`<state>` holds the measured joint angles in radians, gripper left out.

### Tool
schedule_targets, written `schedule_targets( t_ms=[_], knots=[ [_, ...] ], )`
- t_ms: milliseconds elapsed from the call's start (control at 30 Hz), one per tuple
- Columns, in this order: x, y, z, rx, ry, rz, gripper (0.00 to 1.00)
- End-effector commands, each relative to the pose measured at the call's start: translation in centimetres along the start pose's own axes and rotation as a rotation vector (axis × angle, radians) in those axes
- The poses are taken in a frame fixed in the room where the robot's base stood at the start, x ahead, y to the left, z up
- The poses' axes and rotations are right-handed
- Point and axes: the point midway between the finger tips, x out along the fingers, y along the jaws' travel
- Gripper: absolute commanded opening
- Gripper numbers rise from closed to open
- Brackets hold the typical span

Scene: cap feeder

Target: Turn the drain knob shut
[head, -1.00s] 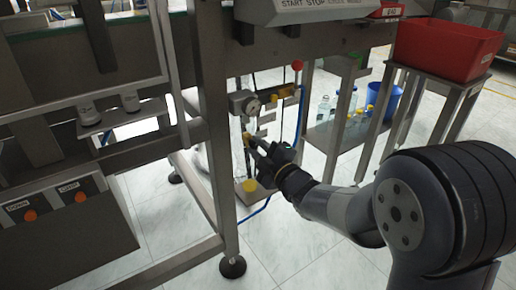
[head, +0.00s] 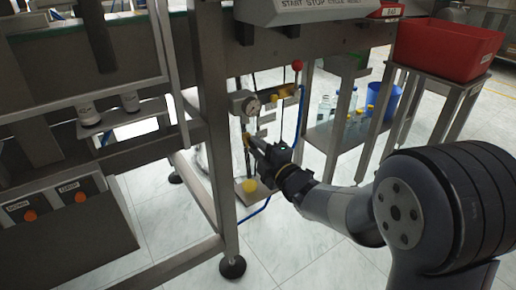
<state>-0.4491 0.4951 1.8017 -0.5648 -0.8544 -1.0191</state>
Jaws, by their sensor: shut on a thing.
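How far the knob is turned cannot be told at this size.
A yellow cup-like thing (head: 249,186) sits on a small plate below my gripper. A blue hose (head: 300,115) runs down close behind it. The machine leg (head: 216,140) stands just left. A red bin (head: 445,48) stands on a side table at right.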

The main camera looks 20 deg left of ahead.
Motion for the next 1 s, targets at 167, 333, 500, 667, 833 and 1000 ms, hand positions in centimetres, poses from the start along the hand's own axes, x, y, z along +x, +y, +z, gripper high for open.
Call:
schedule_targets(
  t_ms=[167, 333, 500, 667, 833, 1000],
  knots=[
    [0.0, -0.1, 0.0, 0.0, 0.0, -0.002, 0.32],
    [0.0, -0.1, 0.0, 0.001, 0.0, -0.001, 0.44],
    [0.0, 0.0, 0.0, 0.001, 0.0, -0.001, 0.44],
    [-0.7, 0.1, 0.0, 0.001, -0.002, -0.001, 0.44],
    [-3.3, 0.2, 0.0, 0.003, -0.003, -0.001, 0.44],
    [-6.7, 0.2, 0.1, 0.001, -0.004, -0.002, 0.44]
  ],
)
